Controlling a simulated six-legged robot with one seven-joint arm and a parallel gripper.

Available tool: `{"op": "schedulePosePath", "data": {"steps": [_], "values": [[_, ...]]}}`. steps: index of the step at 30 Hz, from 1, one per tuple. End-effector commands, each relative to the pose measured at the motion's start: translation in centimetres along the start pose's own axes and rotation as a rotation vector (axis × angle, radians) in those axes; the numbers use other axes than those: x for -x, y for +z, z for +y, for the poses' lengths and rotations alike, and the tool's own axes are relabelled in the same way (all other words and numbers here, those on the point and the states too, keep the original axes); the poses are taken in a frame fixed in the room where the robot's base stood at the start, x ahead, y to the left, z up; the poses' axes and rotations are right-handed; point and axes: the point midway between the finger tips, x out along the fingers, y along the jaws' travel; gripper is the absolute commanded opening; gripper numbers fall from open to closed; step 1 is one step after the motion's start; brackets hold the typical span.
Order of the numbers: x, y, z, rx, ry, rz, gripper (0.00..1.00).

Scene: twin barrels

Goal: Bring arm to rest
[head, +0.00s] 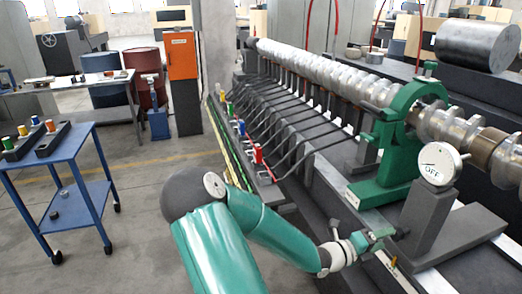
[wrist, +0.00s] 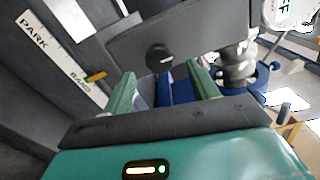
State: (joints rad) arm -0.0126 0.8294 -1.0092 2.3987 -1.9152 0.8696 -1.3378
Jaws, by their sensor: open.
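My teal arm reaches forward and right in the head view, low over the machine's front edge. My gripper (head: 378,238) is at its end, near the foot of a grey post (head: 430,215). In the wrist view my gripper (wrist: 162,88) has two green fingers spread apart, with nothing seen held between them. A black round knob (wrist: 158,58) on a grey panel shows beyond the fingers. A white strip (wrist: 62,60) lettered PARK BAND lies to the left, with a small orange pointer (wrist: 95,77) at its edge. Whether the fingers touch the panel is unclear.
A dial marked OFF (head: 437,162) tops the post, beside a green stand (head: 400,140) holding a long crankshaft-like shaft (head: 330,75). A blue cart (head: 75,170) stands left. A blue barrel (head: 107,92) and a red barrel (head: 146,72) stand behind. Floor between cart and machine is clear.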

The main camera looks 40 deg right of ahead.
Motion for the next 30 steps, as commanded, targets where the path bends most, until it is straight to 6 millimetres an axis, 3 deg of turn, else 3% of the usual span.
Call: {"op": "schedulePosePath", "data": {"steps": [5,11,21,30], "values": [[0.2,0.0,0.1,-0.025,0.008,0.008,0.59],[2.9,-0.2,1.2,-0.323,0.101,0.103,0.59],[13.1,0.6,2.9,-1.083,0.345,0.467,0.59],[24.3,1.9,0.7,-1.611,0.534,0.908,0.59]]}}
